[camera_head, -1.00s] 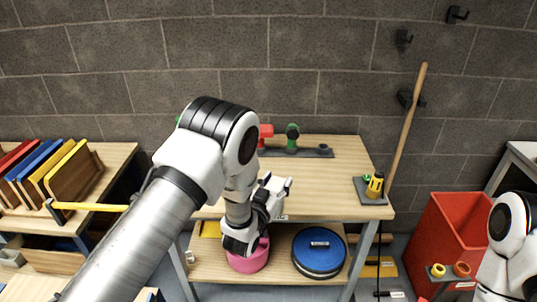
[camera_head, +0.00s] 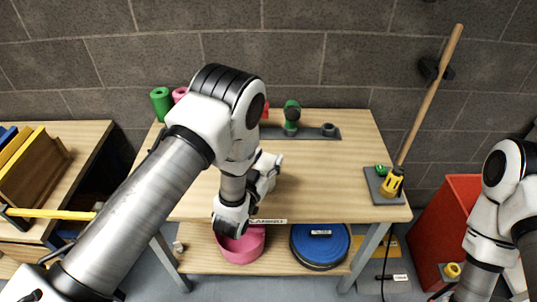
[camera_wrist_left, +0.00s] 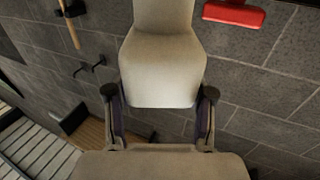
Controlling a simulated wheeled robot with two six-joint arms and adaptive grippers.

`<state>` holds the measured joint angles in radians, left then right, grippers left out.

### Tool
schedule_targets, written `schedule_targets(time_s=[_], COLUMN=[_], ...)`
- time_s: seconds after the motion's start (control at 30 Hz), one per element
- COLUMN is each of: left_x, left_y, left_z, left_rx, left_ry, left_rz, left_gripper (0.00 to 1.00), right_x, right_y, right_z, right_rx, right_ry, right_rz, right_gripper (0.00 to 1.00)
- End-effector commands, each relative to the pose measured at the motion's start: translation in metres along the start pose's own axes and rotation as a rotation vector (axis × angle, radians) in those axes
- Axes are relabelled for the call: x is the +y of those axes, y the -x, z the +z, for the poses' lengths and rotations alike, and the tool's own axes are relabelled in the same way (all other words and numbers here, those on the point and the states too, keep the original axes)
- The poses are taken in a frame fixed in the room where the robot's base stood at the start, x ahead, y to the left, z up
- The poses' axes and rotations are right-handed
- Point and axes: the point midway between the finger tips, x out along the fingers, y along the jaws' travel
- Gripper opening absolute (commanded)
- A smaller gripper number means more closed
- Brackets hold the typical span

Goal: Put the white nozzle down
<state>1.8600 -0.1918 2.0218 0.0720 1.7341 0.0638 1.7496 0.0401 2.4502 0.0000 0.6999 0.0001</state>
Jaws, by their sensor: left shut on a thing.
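In the left wrist view the white nozzle (camera_wrist_left: 162,62), a broad off-white piece, sits between the two dark fingers of my left gripper (camera_wrist_left: 160,95). The gripper is shut on it. In the head view my left gripper (camera_head: 266,168) is over the middle of the wooden table (camera_head: 335,180), close to its front edge. The nozzle is hard to tell from my white gripper there. A dark rail (camera_head: 322,134) lies at the table's back, with a green-topped piece on it. Only part of my right arm shows at the right edge; its gripper is out of view.
Green (camera_head: 160,103) and pink rolls stand at the back left. A pink bowl (camera_head: 243,246) and blue disc (camera_head: 320,243) are on the lower shelf. The table's right half is mostly bare.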

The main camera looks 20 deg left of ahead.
Motion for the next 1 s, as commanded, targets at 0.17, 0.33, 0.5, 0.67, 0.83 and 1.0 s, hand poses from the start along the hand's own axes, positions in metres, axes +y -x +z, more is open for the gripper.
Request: schedule_targets(time_s=[0.17,0.33,0.5,0.67,0.83,1.0], left_x=[0.0,0.0,0.0,0.0,0.0,0.0], left_y=[0.0,-0.001,0.0,0.019,0.054,0.073], left_z=[-0.002,-0.002,-0.002,0.002,0.002,-0.001], left_rx=[0.0,0.0,0.0,-0.003,-0.004,0.0], left_ry=[0.0,0.0,0.0,0.0,-0.001,0.0], left_rz=[-0.001,-0.001,-0.001,-0.001,0.0,-0.001], left_gripper=[0.71,0.78,0.78,0.78,0.78,0.78], right_x=[0.0,0.0,0.0,0.0,0.0,0.0], right_y=[0.001,0.001,0.001,-0.006,-0.016,-0.019], right_z=[0.0,0.0,0.0,0.0,0.0,0.0], right_rx=[0.001,0.0,0.001,0.001,0.001,0.001], right_ry=[0.0,0.0,0.0,0.0,0.0,0.0], right_rz=[0.0,0.0,0.0,0.0,0.0,0.0], right_gripper=[0.75,0.75,0.75,0.75,0.75,0.75])
